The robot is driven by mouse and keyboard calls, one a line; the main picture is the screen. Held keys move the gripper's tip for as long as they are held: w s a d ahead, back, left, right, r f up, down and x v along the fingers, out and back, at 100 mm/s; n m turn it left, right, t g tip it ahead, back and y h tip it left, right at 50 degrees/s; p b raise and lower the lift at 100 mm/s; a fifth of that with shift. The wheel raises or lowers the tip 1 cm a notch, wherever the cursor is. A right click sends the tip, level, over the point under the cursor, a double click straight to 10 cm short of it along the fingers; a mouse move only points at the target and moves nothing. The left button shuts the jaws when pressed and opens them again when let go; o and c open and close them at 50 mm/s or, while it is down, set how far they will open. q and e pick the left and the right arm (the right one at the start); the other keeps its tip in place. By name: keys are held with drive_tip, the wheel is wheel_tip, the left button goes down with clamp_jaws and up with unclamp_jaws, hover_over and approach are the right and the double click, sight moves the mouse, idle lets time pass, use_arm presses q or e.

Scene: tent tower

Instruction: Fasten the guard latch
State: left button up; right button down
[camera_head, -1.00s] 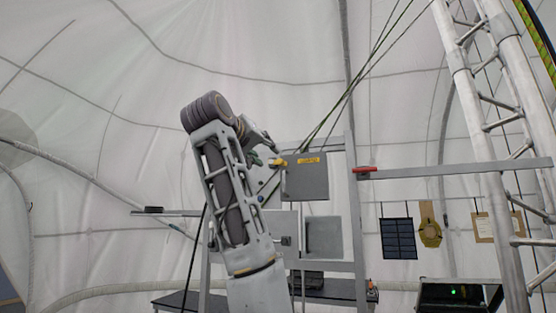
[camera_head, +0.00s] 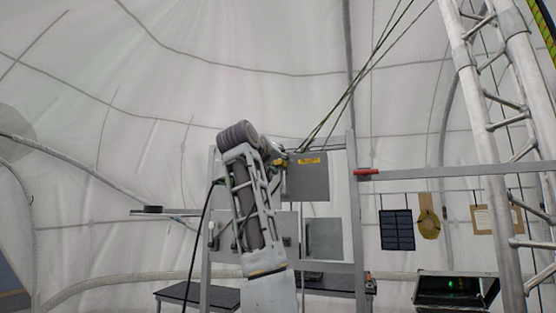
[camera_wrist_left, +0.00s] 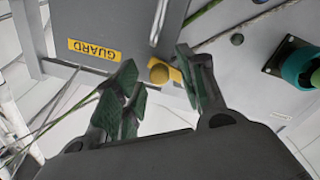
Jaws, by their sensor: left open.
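The guard (camera_head: 308,180) is a grey box with a yellow label, mounted on the metal frame. Its yellow latch (camera_head: 281,161) is at the box's upper left edge, partly hidden by my left gripper (camera_head: 276,165). In the left wrist view, the guard (camera_wrist_left: 105,22) carries a yellow "GUARD" label. The latch (camera_wrist_left: 176,76) with its round brass-coloured knob (camera_wrist_left: 159,72) shows between and just beyond the green-padded fingertips of my left gripper (camera_wrist_left: 158,85). The fingers are open, and I cannot tell whether either touches the latch. My right gripper is not in view.
A horizontal bar with a red end (camera_head: 365,172) sticks out right of the guard. A lattice tower (camera_head: 490,130) stands at the right. A solar panel (camera_head: 397,230) hangs between them. In the wrist view, a teal round part (camera_wrist_left: 298,68) is right of the fingers.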

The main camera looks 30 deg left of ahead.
use_arm(q)
drive_tip(key=shift+w, duration=0.15)
drive_tip(key=shift+c, duration=0.2)
clamp_jaws()
drive_tip(key=shift+r+n, duration=0.15)
drive_tip(key=shift+n, duration=0.15)
drive_tip(key=shift+r+n, duration=0.35)
drive_tip(key=shift+n, duration=0.75)
drive_tip(key=shift+o, duration=0.2)
unclamp_jaws()
